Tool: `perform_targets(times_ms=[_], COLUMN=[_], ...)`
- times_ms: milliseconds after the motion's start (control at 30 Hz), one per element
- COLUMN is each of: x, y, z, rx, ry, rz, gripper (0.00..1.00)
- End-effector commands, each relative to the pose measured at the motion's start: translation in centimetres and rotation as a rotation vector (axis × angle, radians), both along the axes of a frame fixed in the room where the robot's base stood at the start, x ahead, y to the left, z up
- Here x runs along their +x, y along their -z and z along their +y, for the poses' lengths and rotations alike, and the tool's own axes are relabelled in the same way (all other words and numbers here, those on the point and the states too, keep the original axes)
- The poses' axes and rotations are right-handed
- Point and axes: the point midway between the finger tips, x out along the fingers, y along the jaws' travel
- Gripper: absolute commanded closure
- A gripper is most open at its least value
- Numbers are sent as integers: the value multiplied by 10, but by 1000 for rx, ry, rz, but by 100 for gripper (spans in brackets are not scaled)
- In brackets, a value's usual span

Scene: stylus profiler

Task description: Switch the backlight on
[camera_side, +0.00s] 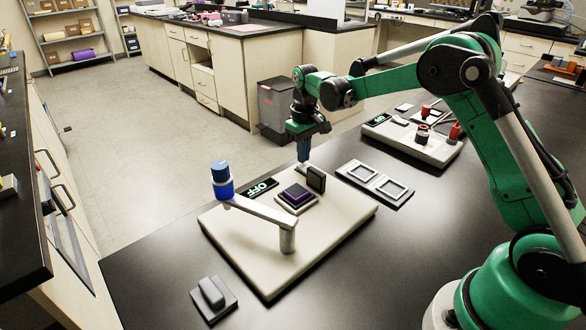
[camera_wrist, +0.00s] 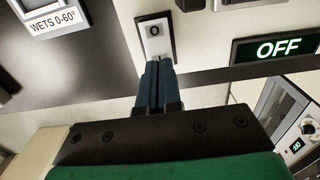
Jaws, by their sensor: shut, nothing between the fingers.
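In the side view my gripper (camera_side: 304,160) points down at the far edge of the base, behind a dark upright block (camera_side: 316,179). The switch is largely hidden there.
On the base stand a purple-topped square stage (camera_side: 296,194) and a pale arm (camera_side: 262,210) carrying a blue cylinder (camera_side: 222,180). A plate with two frames (camera_side: 375,184) lies to the right, and another pale unit (camera_side: 415,140) lies beyond. A grey rocker block (camera_side: 213,297) lies in front.

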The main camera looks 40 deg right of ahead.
Motion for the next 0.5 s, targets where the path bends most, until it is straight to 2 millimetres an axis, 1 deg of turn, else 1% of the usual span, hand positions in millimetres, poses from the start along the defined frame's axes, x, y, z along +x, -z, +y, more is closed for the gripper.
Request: perform_targets(times_ms=[500], x=[0], y=[8], z=[0], rx=[0], ry=[0], rz=[0], gripper=[100])
